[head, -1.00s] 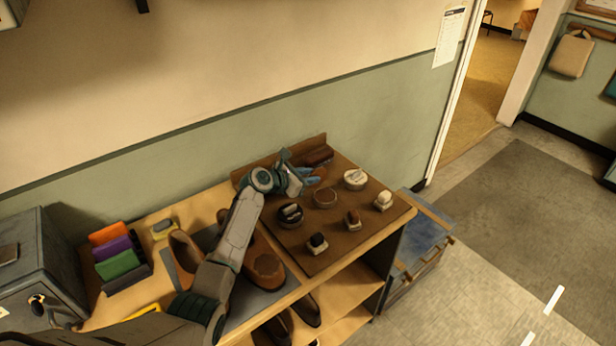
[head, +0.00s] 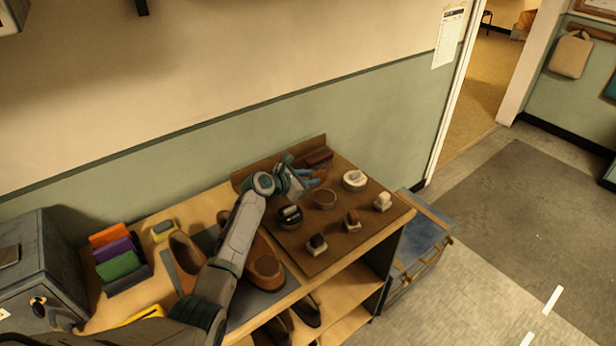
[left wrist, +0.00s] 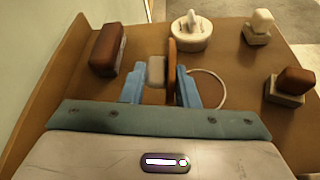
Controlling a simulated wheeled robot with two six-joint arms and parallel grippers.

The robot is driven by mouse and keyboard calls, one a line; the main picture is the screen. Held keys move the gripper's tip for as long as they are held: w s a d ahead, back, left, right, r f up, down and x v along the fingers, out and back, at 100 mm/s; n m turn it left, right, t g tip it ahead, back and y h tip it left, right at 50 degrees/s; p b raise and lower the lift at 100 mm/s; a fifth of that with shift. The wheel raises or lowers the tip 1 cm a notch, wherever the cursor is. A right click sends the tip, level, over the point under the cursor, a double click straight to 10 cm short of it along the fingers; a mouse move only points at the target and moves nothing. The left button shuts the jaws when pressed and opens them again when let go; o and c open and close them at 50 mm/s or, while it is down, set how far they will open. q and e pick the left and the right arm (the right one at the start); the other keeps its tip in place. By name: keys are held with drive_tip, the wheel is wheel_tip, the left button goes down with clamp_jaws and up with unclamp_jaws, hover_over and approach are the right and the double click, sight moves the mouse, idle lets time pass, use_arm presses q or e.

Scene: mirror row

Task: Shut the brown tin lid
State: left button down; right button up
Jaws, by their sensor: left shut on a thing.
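The open brown tin (head: 325,198) stands on the brown board in the head view, its brown contents showing. Its pale rim (left wrist: 212,82) shows as an arc in the left wrist view. The brown lid (left wrist: 171,68) stands upright, nearly edge-on, at the tin's side, with a grey knob (left wrist: 155,70) on its left face. My left gripper (head: 314,180) is beside the tin on its wall side. Its blue fingers (left wrist: 160,92) straddle the lid and knob and are shut on them. The lower parts of the lid are hidden by the gripper. My right gripper is out of view.
A white tin (head: 355,180) and a dark tin (head: 290,215) flank the brown tin. A long brown brush (left wrist: 107,48) lies near the board's raised edge. Several small brushes stand on the front of the board (head: 345,245). Shoes (head: 264,270) are to the left.

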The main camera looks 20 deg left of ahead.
use_arm(q)
drive_tip(key=shift+s+d+m+p, duration=0.2)
drive_tip(key=shift+d+m+p, duration=0.05)
drive_tip(key=shift+m+p, duration=0.15)
drive_tip(key=shift+s+d+m+t+y, duration=0.35)
drive_tip(key=shift+m+t+y, duration=0.15)
drive_tip(key=shift+m, duration=0.1)
drive_tip(key=shift+s+d+f+m+t+y, duration=0.15)
drive_tip(key=shift+s+d+m+t, duration=0.1)
drive_tip(key=shift+m, duration=0.25)
drive_tip(key=shift+s+d+f+m+t+y, duration=0.15)
drive_tip(key=shift+d+m+t, duration=0.1)
drive_tip(key=shift+m, duration=0.25)
drive_tip(key=shift+d, duration=0.1)
drive_tip(key=c, duration=1.3)
unclamp_jaws()
drive_tip(key=shift+o, duration=0.2)
